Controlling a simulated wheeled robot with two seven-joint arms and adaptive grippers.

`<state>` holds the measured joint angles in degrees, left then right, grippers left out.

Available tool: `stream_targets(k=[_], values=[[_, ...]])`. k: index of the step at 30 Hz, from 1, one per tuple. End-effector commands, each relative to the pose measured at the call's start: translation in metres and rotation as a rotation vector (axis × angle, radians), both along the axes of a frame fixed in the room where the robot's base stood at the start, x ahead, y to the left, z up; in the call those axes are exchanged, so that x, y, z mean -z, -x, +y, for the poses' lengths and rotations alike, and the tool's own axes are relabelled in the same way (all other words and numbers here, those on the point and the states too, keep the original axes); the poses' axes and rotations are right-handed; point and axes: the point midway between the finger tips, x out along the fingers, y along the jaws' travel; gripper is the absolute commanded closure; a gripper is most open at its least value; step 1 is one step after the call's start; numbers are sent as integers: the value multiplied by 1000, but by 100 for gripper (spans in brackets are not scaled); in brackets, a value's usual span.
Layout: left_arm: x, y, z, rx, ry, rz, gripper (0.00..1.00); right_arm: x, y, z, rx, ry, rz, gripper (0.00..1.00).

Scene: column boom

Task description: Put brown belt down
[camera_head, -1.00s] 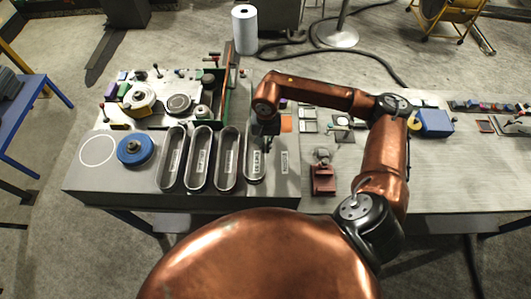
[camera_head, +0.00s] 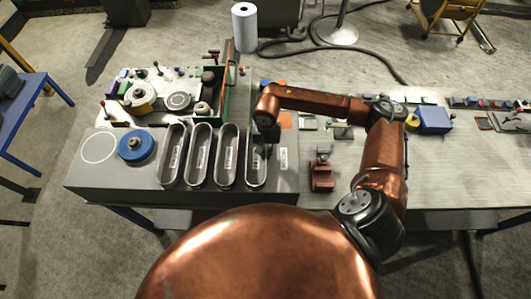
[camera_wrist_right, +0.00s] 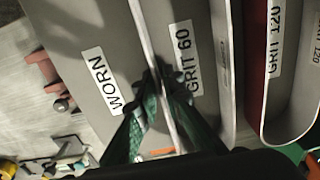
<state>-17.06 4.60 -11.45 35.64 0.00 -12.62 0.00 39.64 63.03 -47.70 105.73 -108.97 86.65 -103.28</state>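Several oval belt loops stand on edge in a row on the grey bench block. The belt at the right end of the row (camera_head: 247,170), which I take as the brown belt, looks grey with a pale rim here. It stands around the GRIT 60 label (camera_wrist_right: 190,62). My right gripper (camera_wrist_right: 166,84) has its green fingers on both sides of this belt's wall, and the fingertips close in on it. In the head view my right wrist hides the fingers and the belt's far end. My left gripper is not in view.
The WORN area (camera_head: 284,158) to the right is bare. A red vise (camera_head: 322,174) stands further right. A blue disc (camera_head: 136,146) lies left of the row.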

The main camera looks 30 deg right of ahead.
Motion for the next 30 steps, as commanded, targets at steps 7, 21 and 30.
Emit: stream_targets(k=[7, 21, 30], values=[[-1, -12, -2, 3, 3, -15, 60, -1, 0, 0, 0, -1, -1, 78], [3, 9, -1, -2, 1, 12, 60, -28, -2, 0, 0, 0, -6, 78], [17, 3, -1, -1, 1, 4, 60, -91, -1, -1, 0, 1, -4, 78]])
